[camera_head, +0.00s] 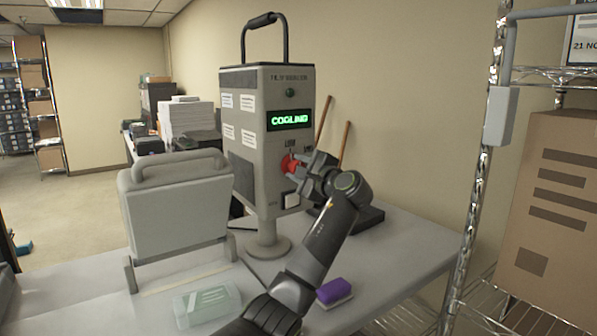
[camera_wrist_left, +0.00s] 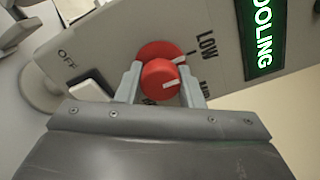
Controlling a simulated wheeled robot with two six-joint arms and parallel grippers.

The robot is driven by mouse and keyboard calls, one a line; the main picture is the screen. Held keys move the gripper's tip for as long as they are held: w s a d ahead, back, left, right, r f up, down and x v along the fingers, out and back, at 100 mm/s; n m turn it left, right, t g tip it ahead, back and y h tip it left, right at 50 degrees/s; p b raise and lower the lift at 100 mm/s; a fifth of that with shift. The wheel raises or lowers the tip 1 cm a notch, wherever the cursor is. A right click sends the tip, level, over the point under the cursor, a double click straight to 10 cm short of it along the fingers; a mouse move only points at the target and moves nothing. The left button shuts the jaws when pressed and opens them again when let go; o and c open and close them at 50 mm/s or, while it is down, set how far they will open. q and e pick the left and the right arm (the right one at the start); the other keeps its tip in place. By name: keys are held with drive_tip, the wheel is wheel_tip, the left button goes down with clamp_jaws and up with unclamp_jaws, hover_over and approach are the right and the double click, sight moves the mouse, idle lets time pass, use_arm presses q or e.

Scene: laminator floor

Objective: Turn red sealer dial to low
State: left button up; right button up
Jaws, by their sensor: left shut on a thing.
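The red dial (camera_wrist_left: 161,74) is on the front panel of the grey sealer (camera_head: 262,105), below the green screen reading "COOLING" (camera_head: 290,120). My left gripper (camera_wrist_left: 158,84) is shut on the dial, with one finger on each side. In the left wrist view, the dial's white line points right, toward the side with LOW (camera_wrist_left: 207,46) and MID (camera_wrist_left: 205,88). A white mark near its base lies close to the LOW tick. A third label is mostly hidden by a finger. In the head view, the gripper partly covers the dial (camera_head: 288,163). My right gripper is not in view.
A white rocker switch (camera_wrist_left: 90,90) marked OFF sits beside the dial. A grey panel with a handle (camera_head: 178,205) stands left of the sealer. A clear case (camera_head: 207,303) and a purple block (camera_head: 334,291) lie on the table. A wire rack (camera_head: 473,200) stands at right.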

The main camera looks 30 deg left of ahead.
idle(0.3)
use_arm(q)
drive_tip(key=o, duration=1)
drive_tip(key=shift+s+d+f, duration=0.1)
drive_tip(key=shift+d, duration=0.2)
drive_tip(key=b+v, duration=0.6)
drive_tip(key=v, duration=1)
drive_tip(key=shift+s+d, duration=0.15)
drive_tip(key=shift+d, duration=0.2)
